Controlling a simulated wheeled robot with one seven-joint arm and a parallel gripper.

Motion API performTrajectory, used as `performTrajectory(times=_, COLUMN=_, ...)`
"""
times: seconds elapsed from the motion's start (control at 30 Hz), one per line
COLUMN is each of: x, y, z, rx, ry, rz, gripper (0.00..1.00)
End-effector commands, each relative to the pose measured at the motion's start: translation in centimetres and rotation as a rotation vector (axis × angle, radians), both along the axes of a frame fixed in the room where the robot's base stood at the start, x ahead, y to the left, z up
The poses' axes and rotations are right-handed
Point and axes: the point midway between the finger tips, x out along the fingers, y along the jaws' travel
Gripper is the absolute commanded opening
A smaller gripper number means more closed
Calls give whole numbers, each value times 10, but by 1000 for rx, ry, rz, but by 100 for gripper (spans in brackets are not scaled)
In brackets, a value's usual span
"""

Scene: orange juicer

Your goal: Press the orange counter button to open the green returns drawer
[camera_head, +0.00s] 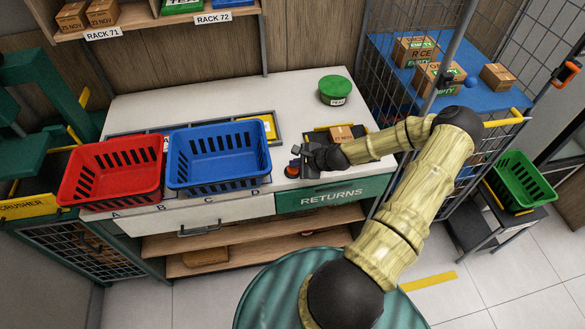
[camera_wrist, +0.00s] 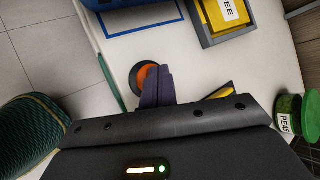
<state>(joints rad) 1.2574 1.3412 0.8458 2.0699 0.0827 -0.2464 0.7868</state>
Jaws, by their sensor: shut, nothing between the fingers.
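The orange button (camera_head: 291,171) sits in a dark round base near the counter's front edge, above the green returns drawer (camera_head: 291,201). The drawer front looks flush with the counter. My gripper (camera_head: 296,161) is shut and empty, right at the button. In the wrist view my dark fingers (camera_wrist: 158,80) reach over the right side of the orange button (camera_wrist: 146,77) and hide part of it. I cannot tell whether the fingertips touch it or whether it is pressed in.
A blue basket (camera_head: 218,176) stands just left of the button, with a red basket (camera_head: 110,190) beyond it. A green tin (camera_head: 333,89) stands farther back. A wire cart with boxes is at right.

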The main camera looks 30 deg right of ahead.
Motion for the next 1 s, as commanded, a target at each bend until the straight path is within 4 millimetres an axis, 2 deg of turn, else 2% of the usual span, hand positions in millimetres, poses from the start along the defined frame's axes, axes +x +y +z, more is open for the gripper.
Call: performTrajectory(times=1.0, x=0, y=0, z=-9, rx=0, ry=0, rz=0, gripper=0)
